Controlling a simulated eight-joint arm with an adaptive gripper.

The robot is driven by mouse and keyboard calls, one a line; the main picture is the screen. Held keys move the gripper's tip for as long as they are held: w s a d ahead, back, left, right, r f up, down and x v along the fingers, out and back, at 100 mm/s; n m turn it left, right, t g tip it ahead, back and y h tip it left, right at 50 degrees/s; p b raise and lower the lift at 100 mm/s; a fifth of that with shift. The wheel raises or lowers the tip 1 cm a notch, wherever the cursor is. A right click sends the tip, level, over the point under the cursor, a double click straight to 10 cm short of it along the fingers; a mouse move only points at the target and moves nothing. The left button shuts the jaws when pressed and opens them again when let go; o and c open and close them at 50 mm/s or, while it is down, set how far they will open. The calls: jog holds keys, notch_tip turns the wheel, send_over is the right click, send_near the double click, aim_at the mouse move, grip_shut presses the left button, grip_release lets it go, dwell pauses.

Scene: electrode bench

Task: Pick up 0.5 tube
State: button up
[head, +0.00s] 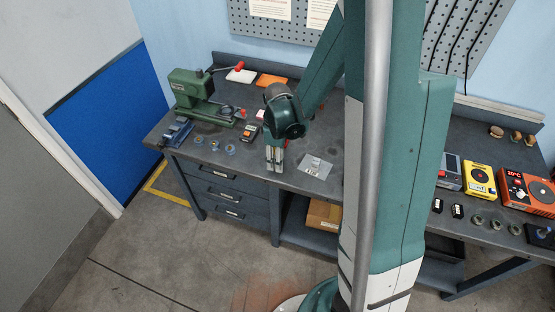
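My gripper (275,169) points down over the front part of the grey bench (338,147), left of a clear bag or sheet with something small on it (315,166). Its pale fingers are close together, and I cannot tell whether they are open, shut or holding anything. I cannot make out a tube marked 0.5. Small round pieces with blue showing (230,149) lie on the bench to the left of my gripper; they are too small to identify.
A green machine (190,91) with a red-tipped handle stands at the left. An orange-and-black meter (249,131) lies near my gripper. A yellow device (480,181) and an orange device (526,190) stand at the right. My arm hides the bench's middle.

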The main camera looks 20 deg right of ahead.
jog(key=c, duration=1.1)
jog(key=shift+o, duration=0.2)
jog(key=shift+r, duration=4.95)
